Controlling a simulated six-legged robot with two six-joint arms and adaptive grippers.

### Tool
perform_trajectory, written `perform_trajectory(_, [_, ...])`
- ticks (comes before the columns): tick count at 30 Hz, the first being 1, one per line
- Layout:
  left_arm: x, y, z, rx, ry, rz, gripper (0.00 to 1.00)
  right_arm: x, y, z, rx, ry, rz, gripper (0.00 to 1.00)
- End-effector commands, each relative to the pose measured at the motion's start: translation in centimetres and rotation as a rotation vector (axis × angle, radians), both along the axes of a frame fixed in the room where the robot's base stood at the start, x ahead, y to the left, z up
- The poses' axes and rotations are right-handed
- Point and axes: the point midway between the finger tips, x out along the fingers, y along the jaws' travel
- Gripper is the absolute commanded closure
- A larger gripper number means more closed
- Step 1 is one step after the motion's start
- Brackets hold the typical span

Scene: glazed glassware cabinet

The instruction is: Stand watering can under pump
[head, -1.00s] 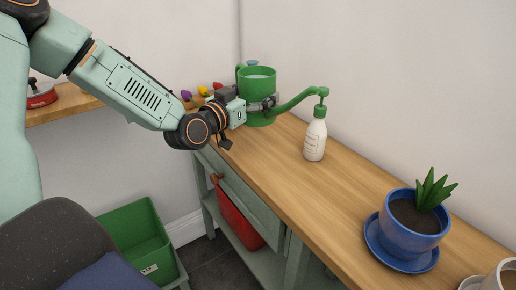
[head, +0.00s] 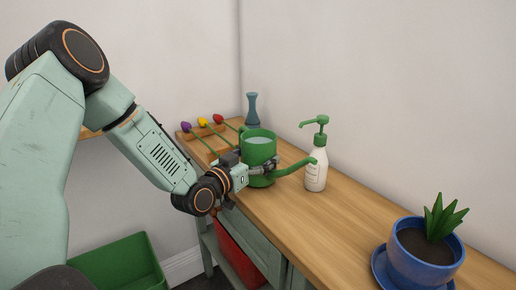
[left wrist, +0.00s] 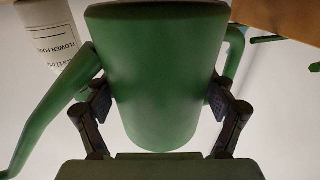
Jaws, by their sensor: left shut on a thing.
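The green watering can (head: 262,150) is upright with pale liquid in its open top. It stands at or just above the bench top; I cannot tell whether it touches. Its spout points right, with the tip in front of or against the white pump bottle (head: 316,176). The bottle's green nozzle (head: 306,124) points left, above the spout and right of the can's opening. My left gripper (head: 262,169) is shut around the can's body. In the left wrist view, the fingers flank the can (left wrist: 155,75), and the bottle (left wrist: 55,35) shows at upper left. My right gripper is not in view.
A blue-grey vase (head: 252,109) stands behind the can. Several flowers lie by a wooden rack (head: 203,131) at the back left. A blue plant pot (head: 423,262) stands on the front right of the wooden bench (head: 335,212). Green (head: 115,265) and red bins are below.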

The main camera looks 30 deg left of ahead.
Motion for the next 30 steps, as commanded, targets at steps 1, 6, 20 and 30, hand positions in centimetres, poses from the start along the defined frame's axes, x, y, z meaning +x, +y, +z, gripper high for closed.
perform_trajectory(1, [0.09, 0.04, -0.14, 0.001, -0.007, 0.0, 0.8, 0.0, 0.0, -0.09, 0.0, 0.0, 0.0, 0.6])
perform_trajectory(6, [0.09, 0.03, -0.36, 0.0, -0.009, 0.0, 0.8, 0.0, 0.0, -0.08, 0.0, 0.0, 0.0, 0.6])
perform_trajectory(20, [0.02, 0.01, -0.89, 0.0, -0.002, 0.0, 0.08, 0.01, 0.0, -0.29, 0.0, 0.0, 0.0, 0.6])
perform_trajectory(30, [0.01, 0.02, -0.87, 0.0, -0.002, 0.0, 0.0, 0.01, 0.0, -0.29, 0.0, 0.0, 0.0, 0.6])
